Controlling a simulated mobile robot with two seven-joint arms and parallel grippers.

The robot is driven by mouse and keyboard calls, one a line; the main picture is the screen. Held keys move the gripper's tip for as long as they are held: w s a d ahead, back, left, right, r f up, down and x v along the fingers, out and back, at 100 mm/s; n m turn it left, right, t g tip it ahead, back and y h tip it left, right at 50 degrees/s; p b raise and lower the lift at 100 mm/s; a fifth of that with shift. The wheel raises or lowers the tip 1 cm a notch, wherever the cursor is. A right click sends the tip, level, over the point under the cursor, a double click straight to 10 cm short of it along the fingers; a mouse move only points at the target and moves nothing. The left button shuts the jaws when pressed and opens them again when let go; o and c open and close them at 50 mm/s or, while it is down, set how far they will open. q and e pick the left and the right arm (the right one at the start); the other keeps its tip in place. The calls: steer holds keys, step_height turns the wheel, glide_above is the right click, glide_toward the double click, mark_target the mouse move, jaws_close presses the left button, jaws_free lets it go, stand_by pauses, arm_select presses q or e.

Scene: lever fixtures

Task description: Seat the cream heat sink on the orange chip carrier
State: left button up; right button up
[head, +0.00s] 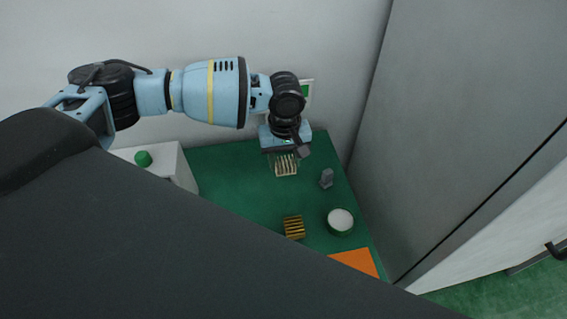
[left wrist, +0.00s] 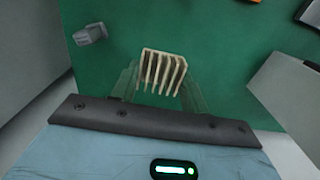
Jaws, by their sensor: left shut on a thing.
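The cream heat sink (head: 286,166), a small finned block, is between the fingers of my left gripper (head: 285,157) at the back of the green table. In the left wrist view the heat sink (left wrist: 163,70) has its fins towards the camera, and the see-through fingers of the gripper (left wrist: 158,88) are shut on its two sides. A flat orange piece (head: 356,262) lies at the near right of the table, partly hidden by my dark body. I cannot tell whether it is the chip carrier; no carrier shows clearly. My right gripper is out of view.
A gold finned block (head: 293,227) and a round green tin with a white top (head: 340,220) stand nearer. A small grey part (head: 326,178) stands right of the gripper. A white box with a green knob (head: 143,158) is left. A grey panel (head: 450,120) rises right of the table.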

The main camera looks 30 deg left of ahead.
arm_select(q)
steer(key=s+r+m, duration=0.7)
steer(key=s, duration=0.1)
steer(key=shift+d+r, duration=0.25)
steer(key=shift+r, duration=0.05)
steer(key=shift+s, duration=0.2)
